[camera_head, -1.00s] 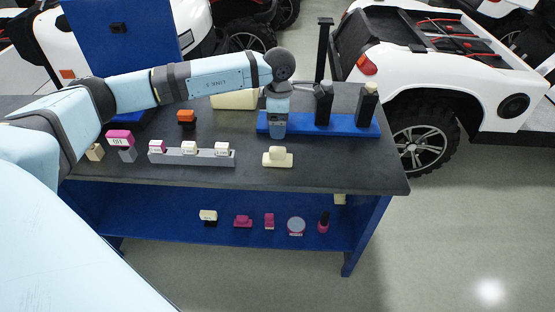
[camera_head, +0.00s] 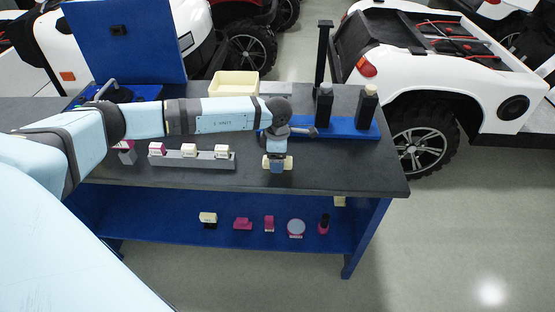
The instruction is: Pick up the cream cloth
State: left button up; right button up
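The small cream thing, which looks like the cream cloth (camera_head: 288,162), lies on the dark bench top right of the middle. Its ends show on both sides of my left gripper (camera_head: 277,170), which points down right over it. The gripper's fingers and the middle of the cloth are hard to make out, so I cannot tell whether the fingers are open or shut on it. My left arm reaches in from the left across the bench. My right gripper is out of view.
A grey rack (camera_head: 193,160) with several small labelled blocks stands left of the gripper. Behind are a cream tray (camera_head: 234,84) and a blue base (camera_head: 345,131) with dark bottles. Small items lie on the blue lower shelf (camera_head: 180,222). The bench top on the right is clear.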

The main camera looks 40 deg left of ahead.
pick_arm(q)
jog(key=shift+r, duration=0.1)
jog(key=c, duration=1)
notch_tip(320, 180, up, 20)
